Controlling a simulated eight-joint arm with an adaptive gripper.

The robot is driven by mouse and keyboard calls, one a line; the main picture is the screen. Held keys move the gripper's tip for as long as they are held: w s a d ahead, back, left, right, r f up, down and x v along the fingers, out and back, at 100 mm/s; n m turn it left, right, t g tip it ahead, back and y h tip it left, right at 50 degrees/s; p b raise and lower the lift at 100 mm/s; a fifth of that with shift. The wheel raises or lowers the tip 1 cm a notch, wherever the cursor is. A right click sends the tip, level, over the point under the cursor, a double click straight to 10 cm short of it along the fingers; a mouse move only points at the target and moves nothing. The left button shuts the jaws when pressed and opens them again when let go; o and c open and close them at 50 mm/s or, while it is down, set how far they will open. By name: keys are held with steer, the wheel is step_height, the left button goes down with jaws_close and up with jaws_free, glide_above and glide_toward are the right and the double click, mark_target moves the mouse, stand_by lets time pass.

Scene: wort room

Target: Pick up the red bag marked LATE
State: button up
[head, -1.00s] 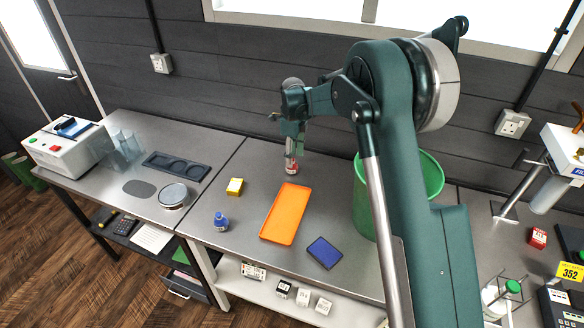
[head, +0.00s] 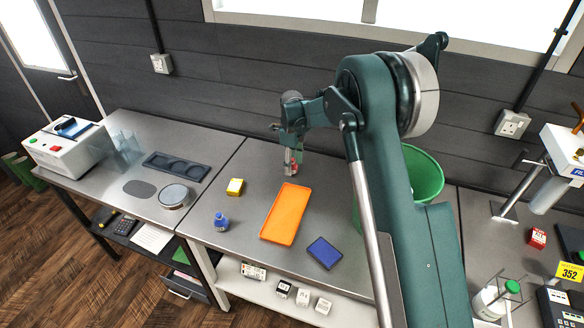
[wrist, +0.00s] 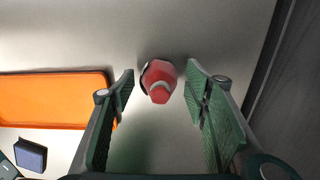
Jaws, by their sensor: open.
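A small red thing with a brighter red top (wrist: 158,82) stands on the steel bench between my fingers. No LATE mark can be read on it, and I cannot tell if it is a bag. In the head view it is mostly hidden by my gripper (head: 292,160). In the wrist view my gripper (wrist: 160,88) is open, with one green-padded finger on each side of the red thing and gaps on both sides. Another small red item with white print (head: 537,238) stands far right; its print is too small to read.
An orange tray (head: 286,214) lies in front of my gripper. A green bucket (head: 425,172) stands to the right, partly behind my arm. The wall is close behind.

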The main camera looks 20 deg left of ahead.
steer(key=shift+f, duration=0.6)
steer(key=shift+c, duration=0.4)
steer(key=c, duration=0.9)
